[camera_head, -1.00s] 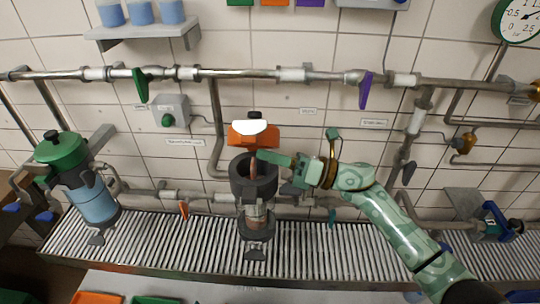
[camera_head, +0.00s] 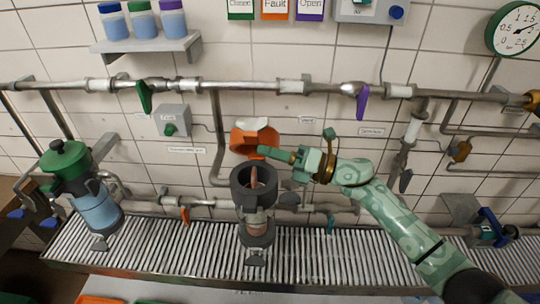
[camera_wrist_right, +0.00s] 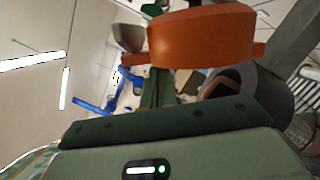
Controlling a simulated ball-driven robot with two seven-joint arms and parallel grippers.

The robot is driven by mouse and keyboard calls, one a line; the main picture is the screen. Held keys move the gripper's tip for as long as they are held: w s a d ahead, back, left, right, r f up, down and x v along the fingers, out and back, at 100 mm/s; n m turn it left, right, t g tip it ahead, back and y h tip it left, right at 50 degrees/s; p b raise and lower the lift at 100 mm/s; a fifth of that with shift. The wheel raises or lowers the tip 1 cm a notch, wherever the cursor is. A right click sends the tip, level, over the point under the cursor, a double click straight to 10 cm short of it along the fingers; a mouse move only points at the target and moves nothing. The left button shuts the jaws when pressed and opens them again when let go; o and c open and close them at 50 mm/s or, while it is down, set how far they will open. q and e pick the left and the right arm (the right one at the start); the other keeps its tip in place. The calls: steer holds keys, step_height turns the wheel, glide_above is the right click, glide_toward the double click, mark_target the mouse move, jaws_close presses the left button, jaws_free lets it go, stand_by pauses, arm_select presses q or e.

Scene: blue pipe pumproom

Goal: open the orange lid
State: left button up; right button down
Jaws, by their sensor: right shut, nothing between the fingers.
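The orange lid (camera_head: 240,141) stands tipped up and back behind the dark grey filter housing (camera_head: 240,182). The housing's round mouth is uncovered, and a brownish core shows inside it. My right gripper (camera_head: 264,151) is shut and empty, with its fingertips at the lid's lower right edge. Whether they touch the lid I cannot tell. In the right wrist view the orange lid (camera_wrist_right: 205,37) is large and close, just beyond the fingers, and the housing's rim (camera_wrist_right: 274,88) shows at right. My left gripper is not in view.
A steel pipe (camera_head: 245,85) with a green handle (camera_head: 144,96) and a purple handle (camera_head: 362,101) runs above. A green-lidded canister (camera_head: 68,160) stands at left. The ribbed drain grate (camera_head: 345,256) below is mostly clear. A shelf (camera_head: 150,47) holds bottles at upper left.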

mark_target(270, 132)
steer(key=w+r+m, duration=0.1)
steer(key=w+r+m+p, duration=0.1)
steer(key=m, duration=0.1)
steer(key=shift+w+t+h, duration=0.25)
steer(key=shift+t+h, duration=0.05)
steer(key=shift+w+r+m+h+p, duration=0.3)
steer(key=shift+w+m+p, duration=0.1)
steer(key=shift+w+m, duration=1.25)
steer(key=shift+m, duration=0.25)
arm_select(q)
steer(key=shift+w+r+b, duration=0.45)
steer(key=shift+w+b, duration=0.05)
steer(key=shift+b, duration=0.15)
arm_select(e)
steer(key=shift+w+r, duration=0.15)
steer(key=shift+w, duration=0.6)
